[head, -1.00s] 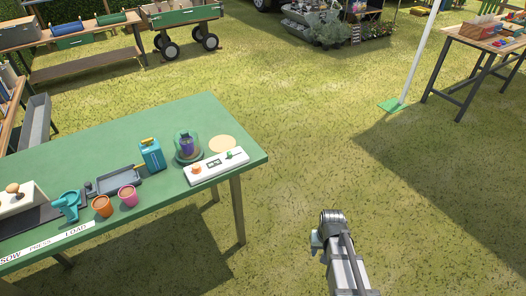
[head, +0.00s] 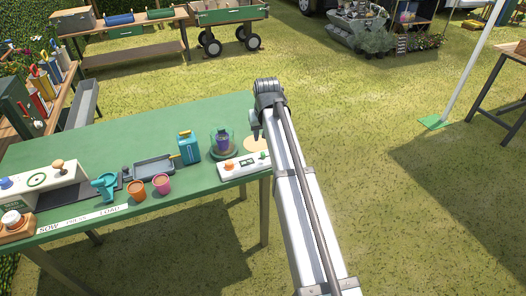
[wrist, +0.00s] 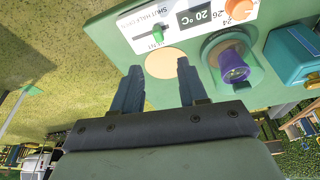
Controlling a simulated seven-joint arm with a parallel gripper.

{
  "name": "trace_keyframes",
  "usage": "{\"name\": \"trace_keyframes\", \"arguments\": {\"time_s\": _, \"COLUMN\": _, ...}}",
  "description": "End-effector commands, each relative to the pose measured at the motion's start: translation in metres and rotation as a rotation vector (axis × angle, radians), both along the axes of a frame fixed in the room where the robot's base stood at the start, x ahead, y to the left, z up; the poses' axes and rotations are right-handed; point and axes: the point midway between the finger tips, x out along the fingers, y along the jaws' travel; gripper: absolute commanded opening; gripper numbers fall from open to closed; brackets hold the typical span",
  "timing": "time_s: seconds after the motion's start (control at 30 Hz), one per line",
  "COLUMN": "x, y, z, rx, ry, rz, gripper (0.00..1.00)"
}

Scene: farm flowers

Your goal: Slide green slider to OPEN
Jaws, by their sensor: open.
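The green slider (wrist: 157,35) is a small green knob in a slot on a white control panel (wrist: 185,12), which lies on the green table. In the head view the panel (head: 238,168) sits at the table's right front corner, with the green slider (head: 263,155) at its right end. The wrist view shows print reading "SHUT HALF" beside the slot; the rest of that print is hard to read. My gripper (wrist: 155,82) is open and empty above the table, apart from the slider. In the head view my arm reaches over the table's right edge and its fingers are mostly hidden.
An orange knob (wrist: 241,8) and a 20 °C display (wrist: 198,16) share the panel.

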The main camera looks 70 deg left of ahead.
Motion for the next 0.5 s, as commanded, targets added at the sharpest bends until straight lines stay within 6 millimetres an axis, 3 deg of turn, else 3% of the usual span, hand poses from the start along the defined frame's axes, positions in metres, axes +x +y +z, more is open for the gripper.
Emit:
{"name": "trace_keyframes", "arguments": {"time_s": 0.03, "x": 0.006, "y": 0.021, "z": 0.021, "rx": -0.002, "ry": -0.002, "rz": 0.007, "gripper": 0.43}}
{"name": "trace_keyframes", "arguments": {"time_s": 0.1, "x": 0.009, "y": 0.035, "z": 0.037, "rx": -0.027, "ry": -0.001, "rz": 0.022, "gripper": 0.43}}
{"name": "trace_keyframes", "arguments": {"time_s": 0.2, "x": 0.012, "y": 0.048, "z": 0.038, "rx": -0.086, "ry": 0.008, "rz": 0.047, "gripper": 0.43}}
{"name": "trace_keyframes", "arguments": {"time_s": 0.3, "x": 0.013, "y": 0.048, "z": 0.038, "rx": -0.153, "ry": 0.019, "rz": 0.079, "gripper": 0.43}}
{"name": "trace_keyframes", "arguments": {"time_s": 0.5, "x": 0.008, "y": 0.026, "z": 0.036, "rx": -0.261, "ry": 0.038, "rz": 0.144, "gripper": 0.43}}
